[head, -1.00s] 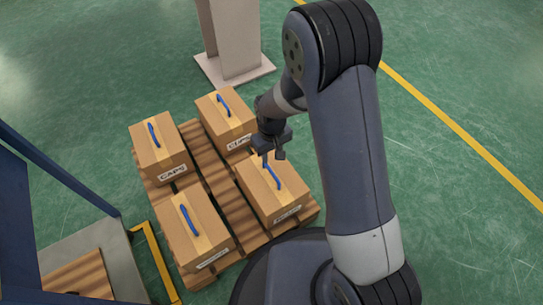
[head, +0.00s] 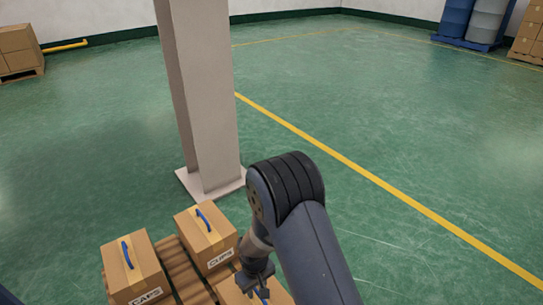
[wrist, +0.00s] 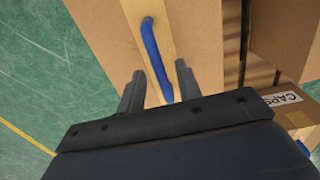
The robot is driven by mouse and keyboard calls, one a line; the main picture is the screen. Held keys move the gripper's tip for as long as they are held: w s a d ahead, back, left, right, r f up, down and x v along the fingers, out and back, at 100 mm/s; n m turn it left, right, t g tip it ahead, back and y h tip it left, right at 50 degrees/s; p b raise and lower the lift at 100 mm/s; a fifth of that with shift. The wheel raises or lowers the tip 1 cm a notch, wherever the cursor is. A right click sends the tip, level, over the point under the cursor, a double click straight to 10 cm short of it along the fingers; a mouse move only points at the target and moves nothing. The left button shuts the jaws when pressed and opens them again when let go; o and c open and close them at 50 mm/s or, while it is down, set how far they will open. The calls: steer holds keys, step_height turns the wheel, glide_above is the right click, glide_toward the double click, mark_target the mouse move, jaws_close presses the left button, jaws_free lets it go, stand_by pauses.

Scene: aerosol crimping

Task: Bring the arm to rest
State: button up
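My gripper (head: 258,284) is low in the head view, over a cardboard box (head: 278,294) that is mostly cut off by the frame's bottom edge. In the wrist view my gripper (wrist: 160,70) is open, its two fingers apart. The box's blue handle (wrist: 152,48) shows between and beyond the fingers, and neither finger is closed on it. Whether the fingers touch the box cannot be told. My arm reaches in from the bottom right of the head view, bent at the elbow.
A box labelled CAPS (head: 128,278) and another labelled box (head: 203,243), both with blue handles, stand on a wooden pallet (head: 180,268). A beige pillar (head: 200,100) stands behind them. Green floor to the right is clear, crossed by a yellow line (head: 350,165). Drums (head: 487,20) stand far back.

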step_height(320, 180, down, 2)
steer(key=shift+f, duration=0.15)
steer(key=shift+r+p, duration=0.55)
steer(key=shift+r, duration=1.2)
step_height(320, 180, up, 9)
steer(key=p, duration=0.3)
step_height(320, 180, down, 12)
steer(key=b, duration=0.4)
steer(key=shift+f+b, duration=0.1)
steer(key=shift+b, duration=0.2)
step_height(320, 180, up, 11)
steer(key=p, duration=0.5)
steer(key=w+d+r+m+p, duration=0.1)
steer(key=d+r+m+p, duration=0.4)
steer(key=d+r+p, duration=0.9)
steer(key=shift+w+d+r+p, duration=0.15)
steer(key=shift+r+p, duration=0.35)
steer(key=shift+p, duration=3.5)
steer(key=shift+d, duration=0.1)
